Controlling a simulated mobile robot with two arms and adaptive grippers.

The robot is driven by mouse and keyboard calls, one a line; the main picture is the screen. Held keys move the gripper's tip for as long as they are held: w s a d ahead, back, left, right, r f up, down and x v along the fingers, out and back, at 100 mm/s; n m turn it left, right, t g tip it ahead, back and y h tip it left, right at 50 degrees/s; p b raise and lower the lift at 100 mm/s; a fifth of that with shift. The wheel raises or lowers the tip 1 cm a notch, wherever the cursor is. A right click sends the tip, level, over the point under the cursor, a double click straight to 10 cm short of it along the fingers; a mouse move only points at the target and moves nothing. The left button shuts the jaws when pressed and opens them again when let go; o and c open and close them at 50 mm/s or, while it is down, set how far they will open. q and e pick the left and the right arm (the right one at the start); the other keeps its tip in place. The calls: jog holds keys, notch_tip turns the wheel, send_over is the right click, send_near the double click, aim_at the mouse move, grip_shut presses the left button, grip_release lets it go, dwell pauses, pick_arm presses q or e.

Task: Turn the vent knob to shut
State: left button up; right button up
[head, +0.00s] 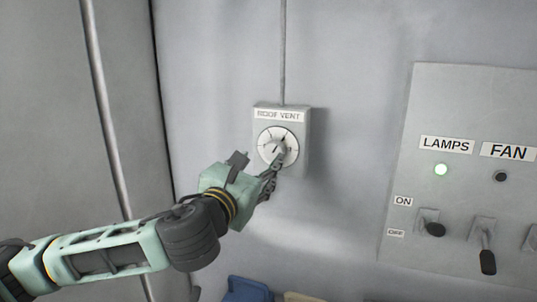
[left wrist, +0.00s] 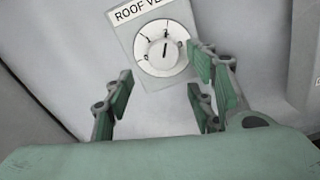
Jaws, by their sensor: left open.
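The vent knob (left wrist: 159,54) is a pale round knob with a dark pointer line, on a white dial with dark marks. Its grey box (head: 294,149) is fixed to the wall and labelled ROOF VENT. My right gripper is not in view.
A conduit (head: 283,50) runs up from the vent box. A blue object (head: 248,289) shows at the bottom edge.

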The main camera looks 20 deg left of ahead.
aim_at(271, 152)
pick_arm(q)
jog(key=w+p, duration=0.2)
jog(key=w, duration=0.5)
jog(key=shift+w+d, duration=0.15)
jog(key=shift+w, duration=0.15)
jog(key=c, duration=1.1)
